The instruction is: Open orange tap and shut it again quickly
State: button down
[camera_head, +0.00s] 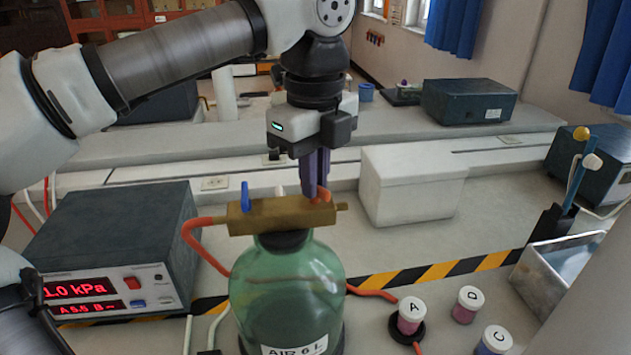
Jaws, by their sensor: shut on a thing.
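The orange tap (326,194) sits at the right part of the brass manifold (268,216), on top of the green glass bottle (285,290) labelled "AIR 6 L". My gripper (318,192) points straight down from above and is shut on the orange tap. The fingers hide much of its handle, so its exact angle is hard to tell. A blue tap (245,197) stands upright at the manifold's left part. A white tap (279,191) is between them, partly visible.
A grey meter box (120,260) at left has a red display reading about 1.0 kPa. Orange hoses (190,240) run beside the bottle. Lidded jars A (411,315), D (468,304) and C (493,341) stand at right. A white box (412,185) is behind.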

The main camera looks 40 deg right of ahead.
dwell(0.3)
jog(key=shift+r+m+p, duration=0.15)
jog(key=shift+m+p, duration=0.35)
jog(key=shift+m, duration=0.5)
jog(key=m+p, duration=0.1)
jog(key=m, duration=0.3)
jog(key=c, duration=1.7)
grip_release()
jog(key=shift+m, duration=0.3)
notch_tip(320, 180, up, 6)
jog(key=p, duration=0.5)
jog(key=shift+r, duration=0.2)
notch_tip(320, 180, up, 2)
jog(key=shift+r, duration=0.15)
